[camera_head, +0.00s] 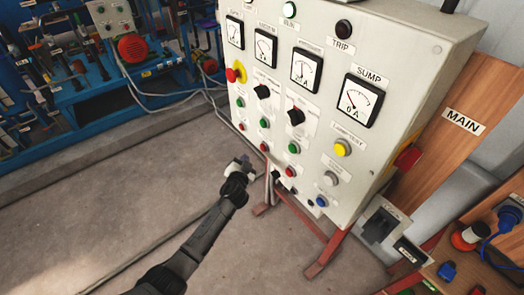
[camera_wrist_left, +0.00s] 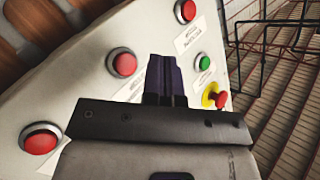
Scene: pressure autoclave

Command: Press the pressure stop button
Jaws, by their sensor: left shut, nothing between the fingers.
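The grey control panel (camera_head: 345,110) carries columns of buttons under its gauges. Red buttons sit low in three columns: left (camera_head: 241,126), middle (camera_head: 264,147) and right (camera_head: 291,171). Their small labels are too blurred for me to tell which is the pressure stop button. My left gripper (camera_head: 246,161) is shut and empty, low in front of the panel's left side. In the left wrist view its dark fingertips (camera_wrist_left: 165,76) point at the panel, between a red button (camera_wrist_left: 123,64) and a green button (camera_wrist_left: 204,63). Contact cannot be told. My right gripper is not in view.
A red mushroom button on a yellow collar (camera_head: 236,74) sits at the panel's left edge. Black selector knobs (camera_head: 295,116) are above the green buttons (camera_head: 294,147). A red stand (camera_head: 325,255) supports the panel. Open floor (camera_head: 120,190) lies left, before blue machinery (camera_head: 110,75).

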